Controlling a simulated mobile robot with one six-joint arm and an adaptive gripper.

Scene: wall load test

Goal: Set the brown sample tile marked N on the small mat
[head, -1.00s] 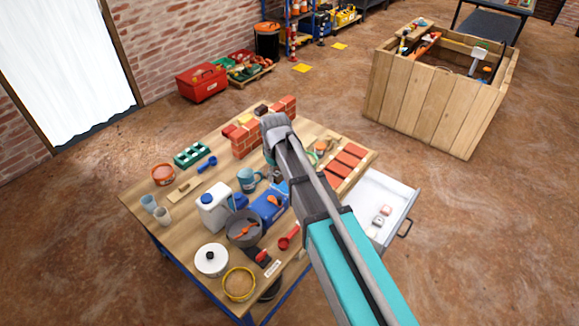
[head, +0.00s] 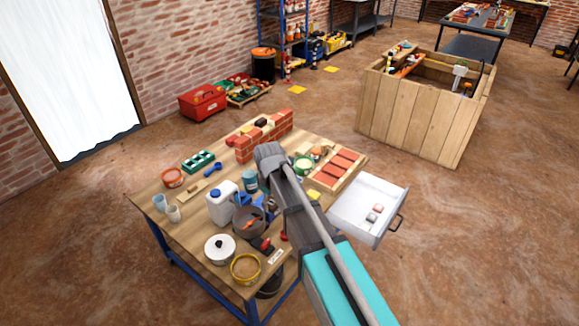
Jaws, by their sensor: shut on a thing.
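My arm reaches over the workbench from the lower right in the head view. My gripper (head: 271,180) points down beyond the grey wrist and is largely hidden by it. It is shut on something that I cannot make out. No tile with a readable N shows. Two small tile-like pieces, one reddish (head: 378,208) and one grey (head: 371,218), lie in the open white drawer (head: 345,216). A small yellow patch (head: 314,195) lies on the bench near the drawer, right of my arm; I cannot tell whether it is the mat.
A low brick wall (head: 264,141) stands at the bench's back. A wooden tray (head: 325,183) of red bricks is right of my arm. A white jug (head: 222,204), grey bucket (head: 249,221), white pot (head: 219,249) and yellow-rimmed sieve (head: 245,268) crowd the front left.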

